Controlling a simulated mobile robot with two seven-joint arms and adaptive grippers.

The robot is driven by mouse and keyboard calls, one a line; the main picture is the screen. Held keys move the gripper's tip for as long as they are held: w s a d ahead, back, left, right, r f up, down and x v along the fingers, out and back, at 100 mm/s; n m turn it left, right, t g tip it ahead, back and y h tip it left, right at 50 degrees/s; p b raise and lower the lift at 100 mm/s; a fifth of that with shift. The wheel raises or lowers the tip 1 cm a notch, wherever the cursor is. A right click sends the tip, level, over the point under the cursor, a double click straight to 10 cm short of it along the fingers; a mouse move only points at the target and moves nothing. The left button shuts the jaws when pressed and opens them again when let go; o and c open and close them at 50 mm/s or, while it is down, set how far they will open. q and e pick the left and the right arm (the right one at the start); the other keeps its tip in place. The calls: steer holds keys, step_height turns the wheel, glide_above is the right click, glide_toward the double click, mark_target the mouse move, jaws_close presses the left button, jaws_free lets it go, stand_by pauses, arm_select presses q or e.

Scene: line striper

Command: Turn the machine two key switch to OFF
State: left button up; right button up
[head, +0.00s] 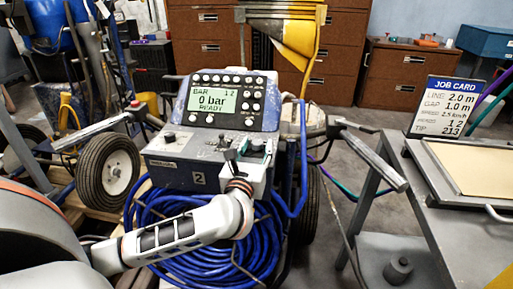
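Machine two (197,180), marked with a white "2", stands in the middle of the head view. Its tilted blue console (228,103) has a lit display (213,102) reading "0 bar" and "READY". A lower grey panel carries small knobs and dark controls (257,146). My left arm reaches in from the lower left. Its dark gripper (232,162) is at the right part of the lower panel, close to the controls. The fingers are small and dark, so I cannot tell whether they are open or touching anything. I cannot make out the key switch or its position. My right gripper is out of view.
A coiled blue hose (165,235) hangs below the panel. Machine handlebars (370,150) stick out to the right. A grey metal table (470,235) with a job card (440,105) stands at right. Brown cabinets (395,75) stand behind. Another wheeled machine is at left.

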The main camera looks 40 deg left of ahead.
arm_select(q)
steer(key=c, duration=1.1)
